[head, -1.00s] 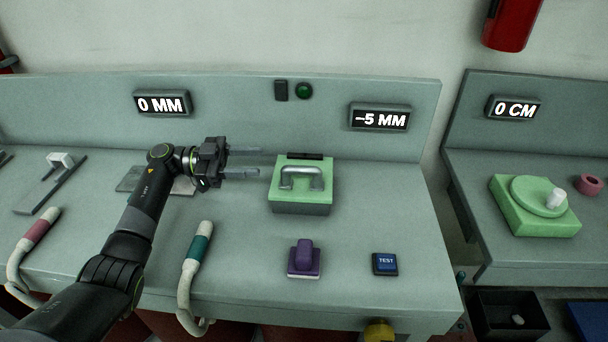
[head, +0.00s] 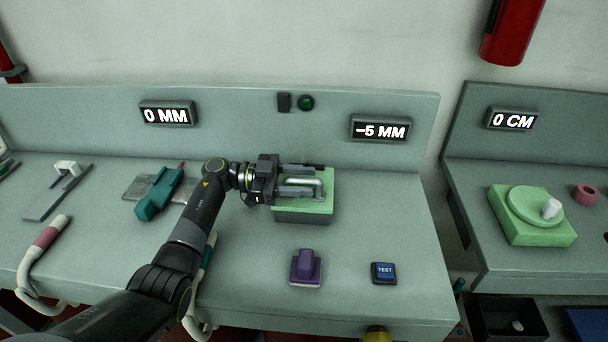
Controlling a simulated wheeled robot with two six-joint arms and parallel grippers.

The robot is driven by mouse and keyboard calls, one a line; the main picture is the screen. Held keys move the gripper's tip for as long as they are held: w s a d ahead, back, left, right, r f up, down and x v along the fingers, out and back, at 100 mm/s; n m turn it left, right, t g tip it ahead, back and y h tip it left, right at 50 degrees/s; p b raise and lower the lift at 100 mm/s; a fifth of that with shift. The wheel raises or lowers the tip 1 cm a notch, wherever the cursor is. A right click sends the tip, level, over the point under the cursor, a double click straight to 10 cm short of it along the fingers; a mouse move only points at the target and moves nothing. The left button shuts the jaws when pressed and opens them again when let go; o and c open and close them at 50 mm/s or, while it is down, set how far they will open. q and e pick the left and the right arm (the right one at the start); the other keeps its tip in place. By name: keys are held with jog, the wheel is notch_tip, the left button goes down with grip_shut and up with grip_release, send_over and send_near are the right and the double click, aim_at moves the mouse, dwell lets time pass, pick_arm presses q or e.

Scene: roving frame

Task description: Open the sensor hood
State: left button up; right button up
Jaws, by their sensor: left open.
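The sensor hood (head: 304,215) is a green-topped grey box on the bench, with a silver bar handle (head: 319,187) on its lid and a dark hinge strip at the back. The lid looks closed. My left gripper (head: 308,180) is open, and its fingers reach from the left over the lid at the handle. The fingers hide the handle's left part. I cannot tell whether they touch it. My right gripper does not show.
A purple switch (head: 305,266) and a blue TEST button (head: 384,272) stand in front of the hood. Displays read 0 MM (head: 167,115) and -5 MM (head: 380,128). A teal clamp-like part (head: 158,194) lies to the left. The bench right of the hood is clear.

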pick_arm(q)
jog(key=shift+d, duration=0.3)
grip_shut()
jog(key=shift+r, duration=0.15)
